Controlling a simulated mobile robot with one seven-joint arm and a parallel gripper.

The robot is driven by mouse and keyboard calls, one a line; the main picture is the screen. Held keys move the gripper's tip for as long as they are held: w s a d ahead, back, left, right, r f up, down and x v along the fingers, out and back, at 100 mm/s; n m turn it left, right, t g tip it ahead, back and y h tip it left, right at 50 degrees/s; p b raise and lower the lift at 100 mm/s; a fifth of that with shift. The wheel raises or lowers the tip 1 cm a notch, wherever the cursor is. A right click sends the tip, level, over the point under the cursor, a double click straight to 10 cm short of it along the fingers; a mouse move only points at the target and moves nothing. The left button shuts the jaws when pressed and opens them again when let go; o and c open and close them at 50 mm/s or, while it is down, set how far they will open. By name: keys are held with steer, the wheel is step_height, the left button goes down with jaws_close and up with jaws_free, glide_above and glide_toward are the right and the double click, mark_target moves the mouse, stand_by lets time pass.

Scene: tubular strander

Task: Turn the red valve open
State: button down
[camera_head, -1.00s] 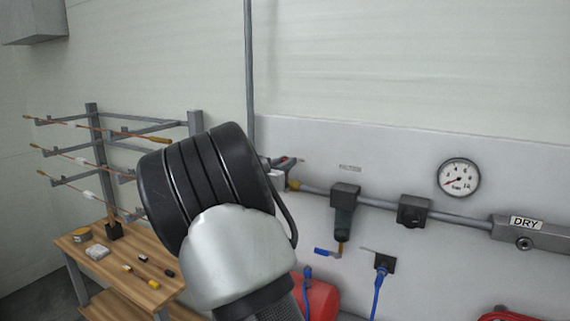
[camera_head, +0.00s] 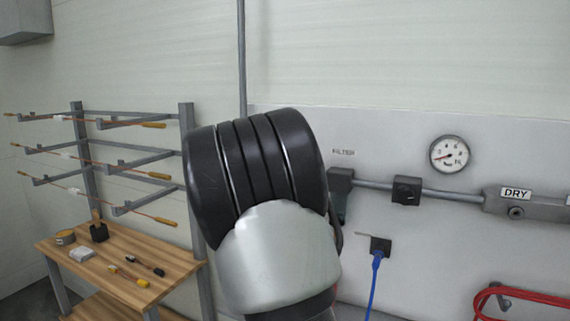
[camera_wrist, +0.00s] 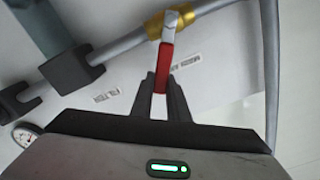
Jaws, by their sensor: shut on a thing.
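The red valve handle (camera_wrist: 165,62) is a narrow red lever on a pale metal valve body at a brass fitting (camera_wrist: 155,25) on the grey pipe. My gripper (camera_wrist: 160,88) is shut on the lever's lower end, with one dark finger on each side. In the head view my wrist covers the valve and my fingertips, so the handle's angle against the pipe is hard to judge there.
The grey pipe (camera_head: 450,193) runs along the wall panel, with a pressure gauge (camera_head: 452,154) above it and a blue cable (camera_head: 375,285) below. A red hose (camera_head: 540,297) is at lower right. A wooden bench (camera_head: 120,262) and rod rack (camera_head: 80,170) stand left.

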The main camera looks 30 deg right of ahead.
steer(key=shift+s+d+f+m+b, duration=0.35)
steer(key=shift+f+m+b, duration=0.15)
steer(key=shift+m+b, duration=0.5)
steer(key=shift+s+d+f+m+b, duration=0.2)
steer(key=shift+s+f+m+b, duration=0.3)
steer(key=shift+m+b, duration=0.5)
steer(key=shift+s+d+f+m+b, duration=0.3)
steer(key=shift+f+m+b, duration=0.4)
steer(key=shift+b, duration=0.5)
steer(key=shift+r, duration=0.2)
steer(key=c, duration=1.7)
jaws_free()
